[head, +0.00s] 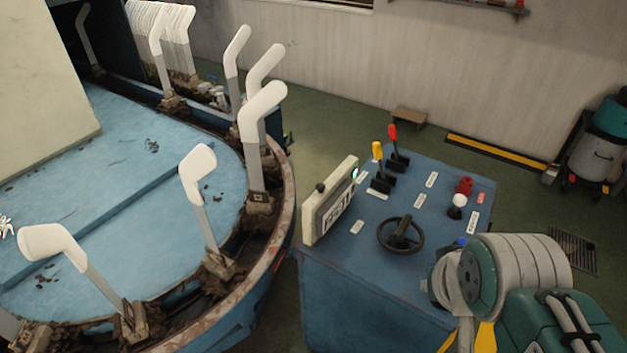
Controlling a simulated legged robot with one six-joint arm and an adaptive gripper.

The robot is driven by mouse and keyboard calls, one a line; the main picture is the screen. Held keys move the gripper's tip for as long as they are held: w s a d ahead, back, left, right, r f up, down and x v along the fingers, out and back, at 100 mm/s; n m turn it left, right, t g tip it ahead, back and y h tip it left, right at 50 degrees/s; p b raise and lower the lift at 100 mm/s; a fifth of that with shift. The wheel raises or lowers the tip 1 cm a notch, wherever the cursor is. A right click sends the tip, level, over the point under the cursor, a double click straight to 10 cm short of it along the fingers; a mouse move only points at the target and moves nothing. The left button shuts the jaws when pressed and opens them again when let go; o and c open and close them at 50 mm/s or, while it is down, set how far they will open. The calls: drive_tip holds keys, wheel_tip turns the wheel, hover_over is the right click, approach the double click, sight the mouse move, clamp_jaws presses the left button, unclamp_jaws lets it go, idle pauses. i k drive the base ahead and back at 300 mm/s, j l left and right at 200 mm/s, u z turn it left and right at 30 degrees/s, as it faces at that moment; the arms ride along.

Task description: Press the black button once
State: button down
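A small black button-like knob (320,187) sits at the upper left of the white counter box (330,203), which stands upright on the left edge of the blue control console (375,285). Nothing touches the knob. My green and grey arm (515,275) is at the lower right, in front of the console's right side and apart from the knob. Yellow parts show below it at the bottom edge. I cannot make out the fingertips of my gripper or whether they are open or shut.
The console also bears a black handwheel (401,236), a yellow lever (377,151), a red lever (392,134), a red knob (464,185) and a white ball knob (459,200). A round blue machine (130,165) with several white sock forms (263,110) stands close on the left.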

sight(320, 186)
drive_tip(key=j+z, duration=0.2)
drive_tip(key=j, duration=0.5)
drive_tip(key=i+j, duration=0.1)
drive_tip(key=j, duration=0.25)
drive_tip(key=i+j, duration=0.1)
drive_tip(key=j, duration=0.25)
drive_tip(key=i+j+z, duration=0.1)
drive_tip(key=j, duration=0.25)
